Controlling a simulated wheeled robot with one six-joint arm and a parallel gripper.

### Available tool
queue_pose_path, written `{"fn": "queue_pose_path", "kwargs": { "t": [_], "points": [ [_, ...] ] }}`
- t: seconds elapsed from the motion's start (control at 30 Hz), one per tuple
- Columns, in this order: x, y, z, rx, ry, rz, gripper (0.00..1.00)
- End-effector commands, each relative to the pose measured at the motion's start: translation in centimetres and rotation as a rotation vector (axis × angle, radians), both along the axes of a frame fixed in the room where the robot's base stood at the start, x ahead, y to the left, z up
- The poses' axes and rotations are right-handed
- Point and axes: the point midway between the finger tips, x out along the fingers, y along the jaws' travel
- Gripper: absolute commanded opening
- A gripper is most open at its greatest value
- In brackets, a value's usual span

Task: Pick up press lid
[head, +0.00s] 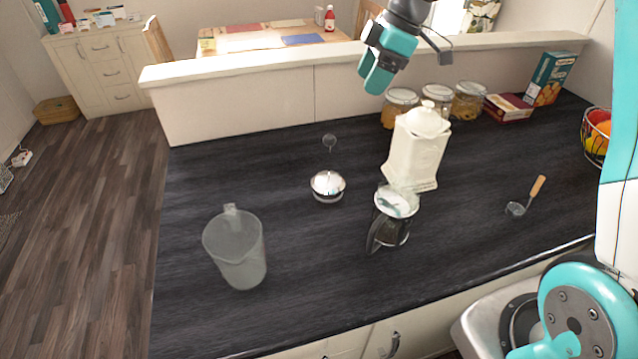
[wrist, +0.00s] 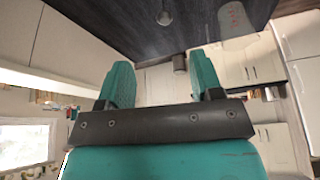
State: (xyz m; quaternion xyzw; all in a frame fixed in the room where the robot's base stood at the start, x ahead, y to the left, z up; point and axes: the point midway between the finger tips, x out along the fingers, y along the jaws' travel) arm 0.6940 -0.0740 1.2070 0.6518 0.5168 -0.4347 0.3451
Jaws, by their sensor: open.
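A shiny round metal piece (head: 327,187), which looks like the press lid, sits on the dark countertop left of the glass press. The glass press (head: 390,228) has a dark handle and a pale top. My gripper (head: 376,82) is in the air above the back of the counter, well apart from these things. In the wrist view my gripper (wrist: 161,78) has its two teal fingers spread with nothing between them.
A clear jug (head: 236,250) stands front left. A cream canister (head: 416,150) stands behind the press, with several jars (head: 400,108) behind it. A small wooden-handled strainer (head: 516,208) lies right. A raised ledge (head: 240,75) runs along the back.

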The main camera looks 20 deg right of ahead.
Motion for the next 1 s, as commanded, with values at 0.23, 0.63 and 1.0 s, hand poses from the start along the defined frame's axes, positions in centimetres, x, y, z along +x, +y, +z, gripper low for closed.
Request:
{"fn": "queue_pose_path", "kwargs": {
  "t": [0.23, 0.63, 1.0],
  "points": [
    [0.4, 4.4, -4.5, 0.001, 0.008, 0.039, 0.60],
    [0.9, 6.8, -10.4, -0.001, 0.002, 0.037, 0.60],
    [1.3, 8.4, -14.3, -0.001, 0.005, 0.033, 0.60]
  ]
}}
